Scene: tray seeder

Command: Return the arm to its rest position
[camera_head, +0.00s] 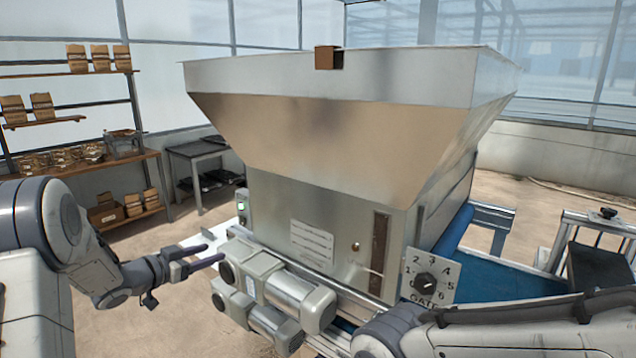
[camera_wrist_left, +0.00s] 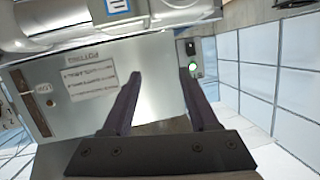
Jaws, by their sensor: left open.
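My left arm comes in from the left edge. Its gripper (camera_head: 212,254) is open and empty, in front of the left side of the seeder's metal body (camera_head: 285,220), near the grey motors. In the left wrist view the two dark fingers of the gripper (camera_wrist_left: 160,76) stand apart with nothing between them. The seeder's body with its label plate (camera_wrist_left: 88,75) shows beyond them. My right arm lies across the lower right corner of the head view; its gripper is out of view.
The seeder's big hopper (camera_head: 330,130) fills the middle. Grey motors (camera_head: 290,290) stick out at its front, and a gate dial (camera_head: 430,276) sits right of them. A blue conveyor belt (camera_head: 500,278) runs right.

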